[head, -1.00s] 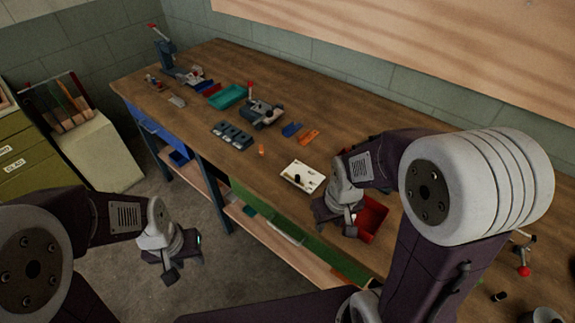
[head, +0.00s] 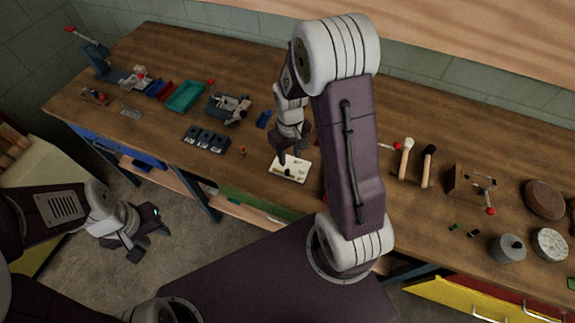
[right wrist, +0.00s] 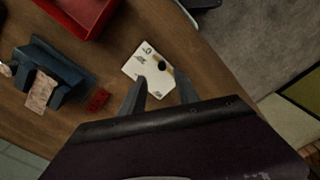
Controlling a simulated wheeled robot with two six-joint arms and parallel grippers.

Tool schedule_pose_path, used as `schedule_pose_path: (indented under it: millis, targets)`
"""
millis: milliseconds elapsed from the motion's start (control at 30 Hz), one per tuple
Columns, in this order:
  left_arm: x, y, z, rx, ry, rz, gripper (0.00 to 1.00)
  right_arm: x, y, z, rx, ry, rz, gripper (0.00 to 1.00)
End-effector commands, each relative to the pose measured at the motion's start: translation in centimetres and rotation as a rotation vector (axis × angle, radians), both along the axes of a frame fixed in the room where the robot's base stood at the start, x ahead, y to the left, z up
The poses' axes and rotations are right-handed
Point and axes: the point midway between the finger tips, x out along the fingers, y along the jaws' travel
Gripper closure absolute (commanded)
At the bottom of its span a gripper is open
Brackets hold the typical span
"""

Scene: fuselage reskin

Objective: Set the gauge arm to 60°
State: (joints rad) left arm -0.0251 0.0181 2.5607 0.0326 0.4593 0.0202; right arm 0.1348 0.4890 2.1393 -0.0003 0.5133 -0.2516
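The gauge is a white plate (head: 290,170) with dark markings and a black knob, lying near the front edge of the bench. In the right wrist view the plate (right wrist: 140,63) lies just beyond my fingertips, with a black knob (right wrist: 162,66) and a tan strip beside it that may be the arm. The arm's angle is too small to read. My right gripper (right wrist: 161,83) is open and empty, pointing down above the plate; in the head view it covers part of the plate's back edge. My left gripper (head: 150,234) is open and empty, off the bench above the floor.
Black blocks (head: 206,140) and an orange piece (head: 242,151) lie left of the plate. A teal tray (head: 185,96) and a clamp fixture (head: 228,108) stand behind. A red tray (right wrist: 80,15) shows in the right wrist view. Hammers (head: 427,166) lie to the right.

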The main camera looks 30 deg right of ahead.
Motion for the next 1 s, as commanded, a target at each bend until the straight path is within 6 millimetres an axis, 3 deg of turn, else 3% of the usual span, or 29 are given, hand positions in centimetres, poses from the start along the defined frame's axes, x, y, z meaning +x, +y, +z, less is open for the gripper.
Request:
schedule_pose_path:
  millis: [400, 767, 900, 933, 1000]
  targets:
    - [0.0, 0.0, 0.4, 0.0, 0.0, 0.0, 0.64, -0.1, 0.1, -7.7, 0.001, 0.004, 0.001, 0.62]
    - [0.0, 0.0, 0.5, 0.0, 0.0, 0.0, 0.64, 0.0, 0.1, -8.8, 0.0, 0.0, 0.001, 0.62]
    - [0.0, 0.0, 0.4, 0.0, 0.0, 0.0, 0.64, 0.0, 0.1, -8.8, 0.0, 0.0, 0.001, 0.95]
    - [0.0, 0.0, 0.4, 0.0, 0.0, 0.0, 0.64, 0.0, 0.1, -8.8, 0.0, 0.0, 0.001, 1.0]
    - [0.0, 0.0, 0.5, 0.0, 0.0, 0.0, 0.64, 0.0, 0.1, -8.8, 0.0, 0.0, 0.001, 1.0]
